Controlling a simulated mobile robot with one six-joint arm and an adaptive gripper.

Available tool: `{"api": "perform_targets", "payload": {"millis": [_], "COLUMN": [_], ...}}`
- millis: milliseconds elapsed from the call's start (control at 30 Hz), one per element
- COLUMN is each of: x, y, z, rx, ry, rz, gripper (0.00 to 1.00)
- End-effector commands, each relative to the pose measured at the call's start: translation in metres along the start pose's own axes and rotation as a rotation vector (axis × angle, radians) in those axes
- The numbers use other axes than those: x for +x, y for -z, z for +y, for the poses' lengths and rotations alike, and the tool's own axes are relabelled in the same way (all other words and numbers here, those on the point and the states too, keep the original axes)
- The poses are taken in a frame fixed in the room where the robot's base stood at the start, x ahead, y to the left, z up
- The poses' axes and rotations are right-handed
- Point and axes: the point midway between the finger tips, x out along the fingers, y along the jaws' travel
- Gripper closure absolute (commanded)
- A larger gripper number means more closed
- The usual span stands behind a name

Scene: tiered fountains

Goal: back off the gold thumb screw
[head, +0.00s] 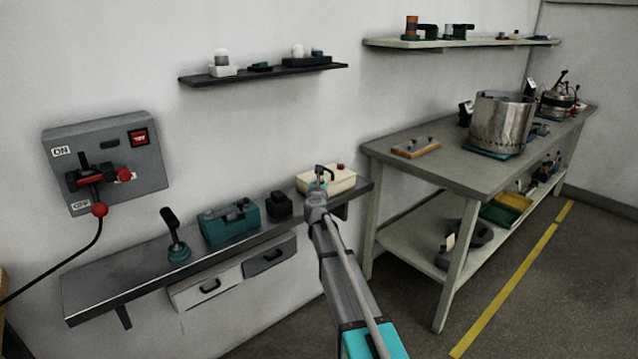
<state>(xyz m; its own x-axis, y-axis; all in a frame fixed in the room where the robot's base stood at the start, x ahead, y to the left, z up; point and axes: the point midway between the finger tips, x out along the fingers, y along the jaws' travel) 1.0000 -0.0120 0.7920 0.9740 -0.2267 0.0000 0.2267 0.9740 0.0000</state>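My gripper (323,172) is at the end of my arm, which reaches up from the bottom of the head view. It is in front of a cream box (345,180) with a red knob or button on top, at the right end of the wall shelf. The gripper covers part of this box. I cannot tell whether it touches the box or whether its fingers are open. I cannot make out a gold thumb screw anywhere; it may be hidden behind the gripper or too small to see.
The wall shelf (110,287) also holds a teal box (228,224), a small black block (279,205) and a black lever on a teal base (177,245). Left is a grey switch panel (150,178). Right stands a workbench (400,168) with a metal pot (502,122).

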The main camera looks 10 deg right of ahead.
Motion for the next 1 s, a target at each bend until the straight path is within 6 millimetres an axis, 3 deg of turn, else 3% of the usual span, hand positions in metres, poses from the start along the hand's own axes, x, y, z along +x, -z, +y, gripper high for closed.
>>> {"api": "perform_targets", "payload": {"millis": [367, 1000], "x": [0.0005, 0.0028], "y": [-0.0001, 0.0], "z": [-0.0019, -0.0013], "rx": [-0.001, 0.0], "ry": [-0.165, -0.632], "rz": [0.0, 0.0], "gripper": [1.0, 1.0]}}
